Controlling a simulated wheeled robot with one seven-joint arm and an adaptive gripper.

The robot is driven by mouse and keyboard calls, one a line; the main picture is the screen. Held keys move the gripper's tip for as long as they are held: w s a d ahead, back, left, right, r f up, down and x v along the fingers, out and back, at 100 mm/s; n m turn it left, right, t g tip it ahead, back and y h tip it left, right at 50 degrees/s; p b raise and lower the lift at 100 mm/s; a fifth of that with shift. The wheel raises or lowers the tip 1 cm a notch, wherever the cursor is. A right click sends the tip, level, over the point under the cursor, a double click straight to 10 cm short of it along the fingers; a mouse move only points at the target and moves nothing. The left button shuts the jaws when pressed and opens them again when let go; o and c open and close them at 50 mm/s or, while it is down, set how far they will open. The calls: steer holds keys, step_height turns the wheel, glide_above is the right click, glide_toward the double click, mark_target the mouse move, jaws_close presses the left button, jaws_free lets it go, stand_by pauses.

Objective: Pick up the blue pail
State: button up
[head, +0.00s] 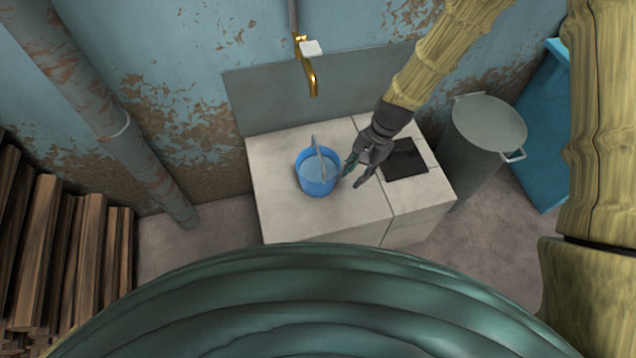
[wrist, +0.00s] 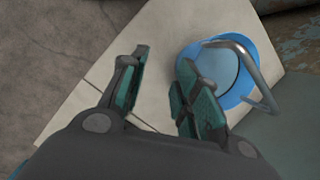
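The blue pail (head: 316,181) stands upright on the pale counter under the brass tap in the head view. Its grey handle (head: 317,146) is raised across its top. In the wrist view the pail (wrist: 243,98) lies just right of my gripper's right finger, with its handle (wrist: 245,62) arching over the rim. My gripper (head: 356,175) is just right of the pail in the head view. In the wrist view its two fingers (wrist: 162,85) are spread apart with only bare counter between them. I cannot tell whether a finger touches the pail.
The pale counter (head: 273,203) has a dark square opening (head: 406,160) right of the pail. The brass tap (head: 312,78) hangs from the wall behind. A grey lidded bin (head: 480,140) stands right of the counter. Stacked wood (head: 70,240) is at far left.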

steer(key=m+b, duration=0.1)
steer(key=b, duration=0.2)
glide_toward(330, 182)
steer(key=shift+y, duration=0.3)
steer(key=b+x, duration=0.1)
steer(key=x, duration=0.8)
steer(key=shift+w+d+f, duration=0.1)
steer(key=shift+w+d, duration=0.05)
jaws_close()
